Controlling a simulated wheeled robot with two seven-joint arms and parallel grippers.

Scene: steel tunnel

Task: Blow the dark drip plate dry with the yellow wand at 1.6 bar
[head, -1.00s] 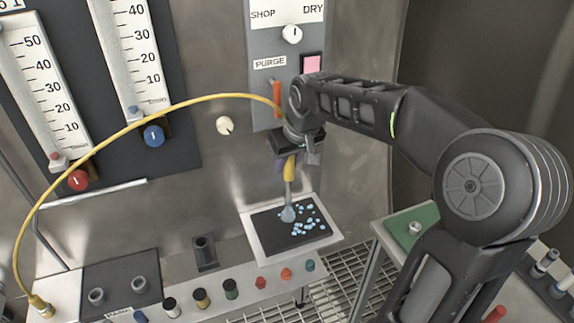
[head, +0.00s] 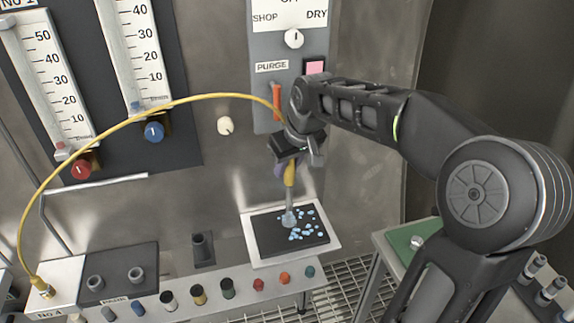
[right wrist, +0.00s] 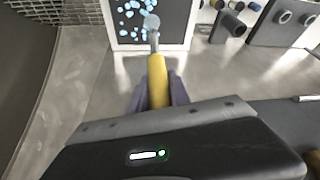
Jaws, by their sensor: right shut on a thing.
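My right gripper (head: 288,168) is shut on the yellow wand (head: 289,176). The wand points down, and its metal nozzle is over the dark drip plate (head: 268,238). I cannot tell whether the nozzle touches the plate. The plate lies in a white tray and carries several light blue drops, mostly right of and below the nozzle. The right wrist view also shows the wand (right wrist: 158,85) between the fingers and the dark plate (right wrist: 172,30) with drops. A yellow hose runs from the wand to a fitting at the lower left. My left gripper is not in view.
A grey panel (head: 264,98) with a SHOP/DRY knob (head: 294,38) and an orange PURGE lever (head: 276,96) is on the wall. Two flow gauges stand left with red (head: 80,170) and blue (head: 154,131) knobs. Several coloured caps line the shelf front. A green-topped bench (head: 410,238) is right.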

